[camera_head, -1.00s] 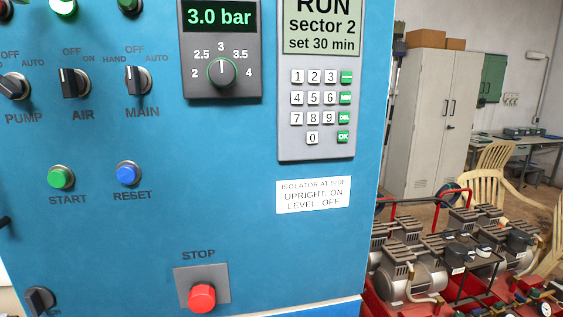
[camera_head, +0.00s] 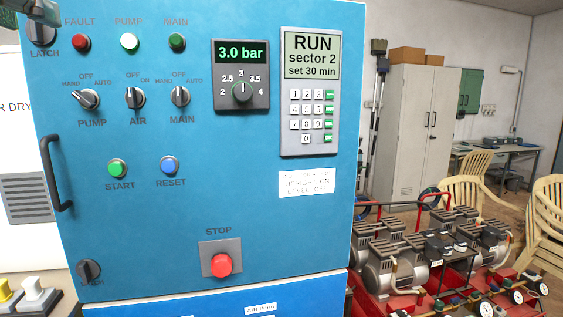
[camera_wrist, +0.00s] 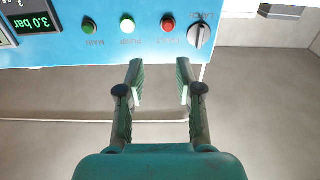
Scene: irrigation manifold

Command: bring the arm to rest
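My gripper (camera_wrist: 160,88) is open in the wrist view, with a clear gap between its two fingers and nothing between them. It is in front of the upper part of the blue control cabinet (camera_head: 290,225), near the lamp row and the LATCH knob (camera_wrist: 199,35), which appear upside down there. I see no contact with the cabinet. In the head view, a dark grey-green piece at the top left edge may be part of my arm. The display panel (camera_head: 310,52) reads RUN, sector 2, set 30 min. The pressure display (camera_head: 240,53) reads 3.0 bar.
The cabinet has a black door handle (camera_head: 57,175) at its left and a red STOP button (camera_head: 221,265) low down. Compressors (camera_head: 385,270) stand at the right, with plastic chairs (camera_head: 545,225) and a grey locker (camera_head: 415,135) behind.

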